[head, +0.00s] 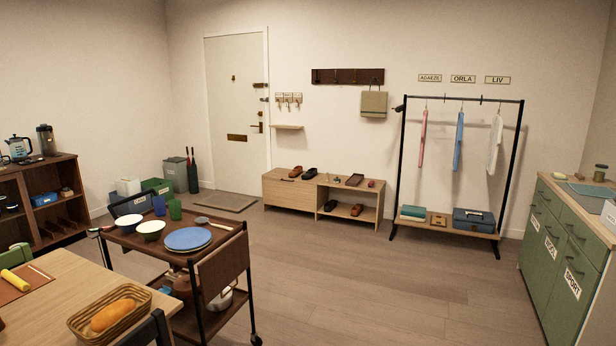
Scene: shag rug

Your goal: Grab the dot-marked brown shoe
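A brown shoe (295,171) sits on top of the low wooden shoe bench (284,191) against the back wall, beside a black shoe (310,173). Another brown shoe (357,210) is on the open lower shelf of the bench, with a dark shoe (330,206) to its left. The shoes are small at this distance, and I cannot tell which brown one carries a dot. Neither of my grippers shows in the head view.
A brown trolley (222,272) with bowls and blue plates (188,239) stands at the left front, beside a wooden table (50,302). A clothes rack (403,160) stands right of the bench, a green cabinet (560,245) far right. The middle floor (370,275) is clear.

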